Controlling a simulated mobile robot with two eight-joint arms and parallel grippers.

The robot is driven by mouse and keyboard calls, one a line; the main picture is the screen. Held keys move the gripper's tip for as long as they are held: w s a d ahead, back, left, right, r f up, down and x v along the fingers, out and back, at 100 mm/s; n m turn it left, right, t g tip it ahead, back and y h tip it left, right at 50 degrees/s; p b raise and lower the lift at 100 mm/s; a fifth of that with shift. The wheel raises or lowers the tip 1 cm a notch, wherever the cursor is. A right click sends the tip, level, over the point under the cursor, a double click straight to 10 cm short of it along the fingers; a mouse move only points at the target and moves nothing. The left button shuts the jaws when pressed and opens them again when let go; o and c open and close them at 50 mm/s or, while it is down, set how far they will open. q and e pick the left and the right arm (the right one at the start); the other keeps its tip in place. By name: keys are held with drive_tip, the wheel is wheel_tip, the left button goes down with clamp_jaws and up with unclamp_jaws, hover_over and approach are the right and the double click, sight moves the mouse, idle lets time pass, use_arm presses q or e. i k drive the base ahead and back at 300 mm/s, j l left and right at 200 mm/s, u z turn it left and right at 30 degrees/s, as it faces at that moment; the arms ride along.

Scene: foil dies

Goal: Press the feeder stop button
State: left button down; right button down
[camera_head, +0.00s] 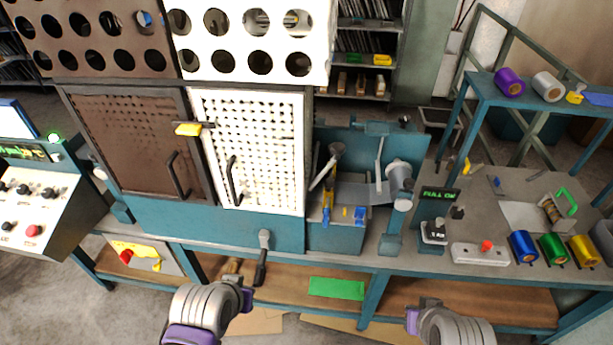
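A red button (487,245) sits on a low white box at the right of the bench. Another red button (33,231) is on the sloped white console at the far left. A red knob (125,257) shows on a yellow panel low at the left. No label is readable that tells which is the feeder stop. My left gripper (247,299), with purple parts, is at the lower middle, below a dark-handled lever. My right gripper (412,319) is at the lower right, below and left of the white box. Both are apart from the buttons; their finger openings are unclear.
The teal bench edge (340,262) runs across the middle. A cabinet with a brown door and a white door (250,150) stands at the left. A dark-handled lever (261,262) hangs at the front. Blue, green and gold rolls (553,248) lie right of the white box.

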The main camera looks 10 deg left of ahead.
sight(32, 231)
drive_tip(key=u, duration=2.05)
